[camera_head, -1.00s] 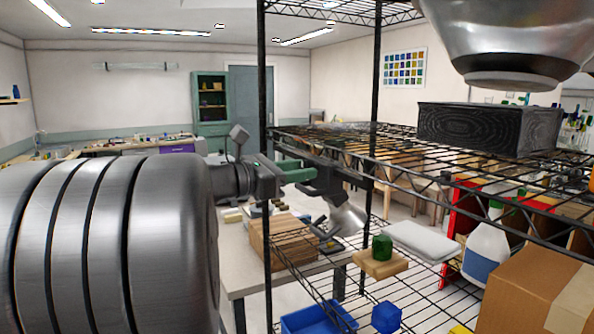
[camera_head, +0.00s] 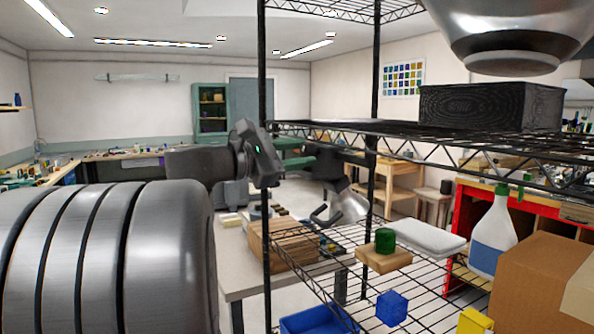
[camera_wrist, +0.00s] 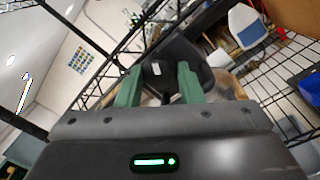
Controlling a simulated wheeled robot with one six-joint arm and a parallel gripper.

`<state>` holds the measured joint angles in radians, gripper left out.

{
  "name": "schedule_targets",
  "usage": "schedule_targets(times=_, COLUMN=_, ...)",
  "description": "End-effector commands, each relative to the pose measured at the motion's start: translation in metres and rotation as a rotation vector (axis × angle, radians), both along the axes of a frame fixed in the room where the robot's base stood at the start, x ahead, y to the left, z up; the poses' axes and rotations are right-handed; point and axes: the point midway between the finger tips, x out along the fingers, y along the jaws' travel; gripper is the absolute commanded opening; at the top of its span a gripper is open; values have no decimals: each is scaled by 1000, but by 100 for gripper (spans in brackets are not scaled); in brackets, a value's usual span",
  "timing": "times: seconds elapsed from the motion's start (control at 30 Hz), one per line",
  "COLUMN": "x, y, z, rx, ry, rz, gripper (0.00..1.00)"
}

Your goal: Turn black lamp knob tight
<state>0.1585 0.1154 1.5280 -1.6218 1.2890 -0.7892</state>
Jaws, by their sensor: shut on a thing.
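The desk lamp has a grey metal shade (camera_head: 350,208) and a black joint (camera_head: 326,162) above it, seen behind the wire shelf's posts in the head view. My gripper (camera_head: 304,155) reaches it from the left, with its green fingers pointing right at the black joint. In the wrist view, the two green fingers of my gripper (camera_wrist: 159,84) stand on either side of the black lamp knob (camera_wrist: 158,69), which carries a pale mark. They are shut on it. A dark rounded part of the lamp shows just behind. The exact finger contact is hard to see.
A black wire shelf (camera_head: 440,148) stands close on the right, its post beside my gripper. It bears a dark box (camera_head: 490,106), a spray bottle (camera_head: 491,235), a cardboard box (camera_head: 535,285) and a green piece on a wooden block (camera_head: 383,260). A table (camera_head: 236,262) is below.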

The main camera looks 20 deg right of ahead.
Motion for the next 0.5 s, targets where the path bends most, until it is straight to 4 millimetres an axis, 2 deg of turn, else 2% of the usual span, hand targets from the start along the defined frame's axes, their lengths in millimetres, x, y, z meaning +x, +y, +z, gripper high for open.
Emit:
schedule_targets(times=0.03, x=0, y=0, z=-6, rx=3, ry=-48, rz=0, gripper=11)
schedule_targets(times=0.5, x=1, y=0, z=-6, rx=37, ry=-492, rz=1, gripper=11)
